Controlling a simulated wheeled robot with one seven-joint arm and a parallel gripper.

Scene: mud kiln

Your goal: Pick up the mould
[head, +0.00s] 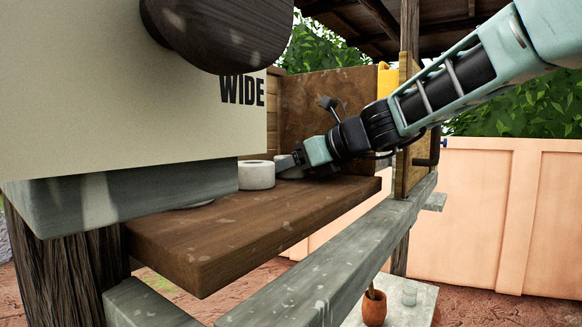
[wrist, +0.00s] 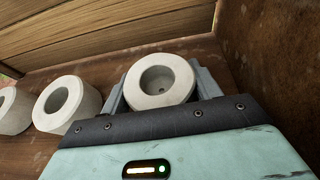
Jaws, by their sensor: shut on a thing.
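The mould (wrist: 150,100) is a pale, round, thick-walled piece with a round hollow in its top. In the wrist view it sits between the two grey fingers of my gripper (wrist: 158,84), which press on its opposite sides. In the head view my gripper (head: 292,163) is low over the back of the brown wooden shelf (head: 235,225), and the held mould is mostly hidden there. I cannot tell whether the mould touches the shelf.
Two similar pale round pieces stand left of the held one in the wrist view, one close by (wrist: 75,120) and one at the edge (wrist: 10,122). One also shows in the head view (head: 257,178). A rusty brown panel (head: 325,95) closes the shelf's far end.

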